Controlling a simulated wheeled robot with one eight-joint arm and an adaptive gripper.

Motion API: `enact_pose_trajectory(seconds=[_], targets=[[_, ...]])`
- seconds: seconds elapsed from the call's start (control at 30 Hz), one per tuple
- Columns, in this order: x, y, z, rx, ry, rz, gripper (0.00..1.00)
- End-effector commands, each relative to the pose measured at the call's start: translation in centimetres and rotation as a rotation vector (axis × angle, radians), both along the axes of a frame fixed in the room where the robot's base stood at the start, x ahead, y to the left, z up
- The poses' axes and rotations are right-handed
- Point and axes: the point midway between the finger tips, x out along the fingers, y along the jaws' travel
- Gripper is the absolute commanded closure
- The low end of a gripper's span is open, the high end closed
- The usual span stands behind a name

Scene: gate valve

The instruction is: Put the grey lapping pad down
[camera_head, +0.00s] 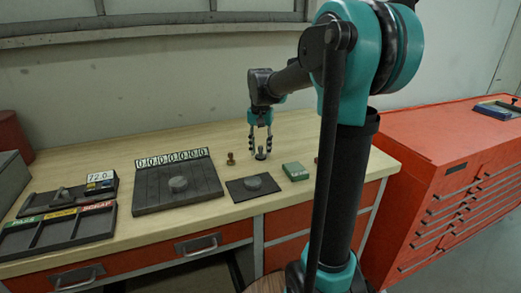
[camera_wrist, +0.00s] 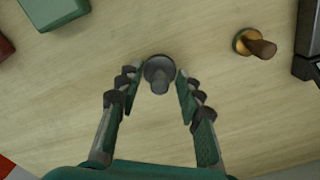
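The grey lapping pad (camera_head: 260,154) stands upright on the wooden bench. In the wrist view the pad (camera_wrist: 160,72) shows a dark round base and a grey knob handle, between my fingertips. My gripper (camera_head: 260,147) reaches down over it from above. In the wrist view my gripper (camera_wrist: 159,84) has its fingers apart, one on each side of the pad, with bench surface showing in the gaps. It does not appear to grip the pad.
A brass-based knob (camera_head: 230,158) stands left of the pad, also in the wrist view (camera_wrist: 250,43). A green box (camera_head: 295,171) is nearby on the right. A dark mat (camera_head: 236,192) with a grey disc lies in front. A slotted dark plate (camera_head: 150,198) and labelled tray (camera_head: 58,232) stand left.

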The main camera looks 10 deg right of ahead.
Motion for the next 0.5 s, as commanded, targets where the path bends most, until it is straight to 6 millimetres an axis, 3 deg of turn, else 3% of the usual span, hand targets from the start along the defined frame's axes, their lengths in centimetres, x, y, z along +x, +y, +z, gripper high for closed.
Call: enact_pose_trajectory(seconds=[0.17, 0.5], targets=[[0.0, 0.0, 2.1, 0.000, 0.000, 0.000, 0.64], [0.0, 0.0, 8.9, 0.000, 0.000, 0.000, 0.64]])
